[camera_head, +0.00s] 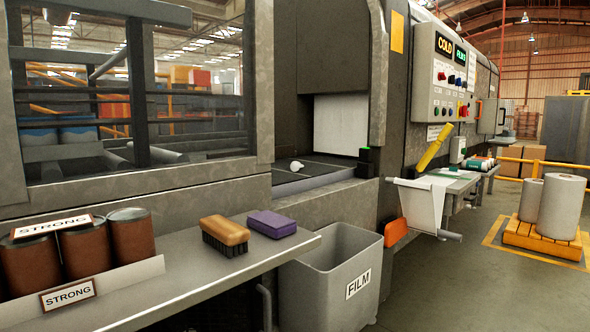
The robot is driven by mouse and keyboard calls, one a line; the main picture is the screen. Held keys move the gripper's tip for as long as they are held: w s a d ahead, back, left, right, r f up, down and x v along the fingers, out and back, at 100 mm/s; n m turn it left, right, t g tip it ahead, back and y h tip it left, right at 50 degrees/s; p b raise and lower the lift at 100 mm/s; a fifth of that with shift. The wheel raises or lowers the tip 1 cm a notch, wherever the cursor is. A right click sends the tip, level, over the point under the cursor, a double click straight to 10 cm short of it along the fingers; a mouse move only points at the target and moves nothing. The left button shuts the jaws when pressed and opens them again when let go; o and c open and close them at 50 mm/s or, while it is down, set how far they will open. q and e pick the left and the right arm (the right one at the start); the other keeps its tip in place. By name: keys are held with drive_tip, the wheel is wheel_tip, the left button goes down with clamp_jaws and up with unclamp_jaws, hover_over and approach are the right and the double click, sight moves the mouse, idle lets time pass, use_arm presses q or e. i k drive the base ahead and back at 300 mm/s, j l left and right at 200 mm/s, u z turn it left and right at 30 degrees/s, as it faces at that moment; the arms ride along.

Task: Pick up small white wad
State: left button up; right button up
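The small white wad (296,166) lies on the dark flat bed (315,176) inside the machine's opening, left of the white panel at the back. It looks rounded, with a narrower end to the right. Nothing touches it from above. Neither of my grippers shows in the head view.
A metal shelf (190,285) in front holds brown canisters (131,234), a brush (224,235) and a purple block (272,223). A grey bin marked FILM (335,285) stands below the opening. The machine's frame (265,90) borders the opening on the left. Floor at right is partly clear.

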sight(295, 166)
drive_tip(key=i+l+u, duration=0.15)
drive_tip(key=u, duration=0.95)
drive_tip(key=i+l+u, duration=0.1)
drive_tip(key=l+u, duration=0.25)
drive_tip(key=l, duration=0.2)
drive_tip(key=l+u, duration=0.35)
drive_tip(key=l, duration=0.25)
drive_tip(key=l+u, duration=0.35)
drive_tip(key=l, duration=0.25)
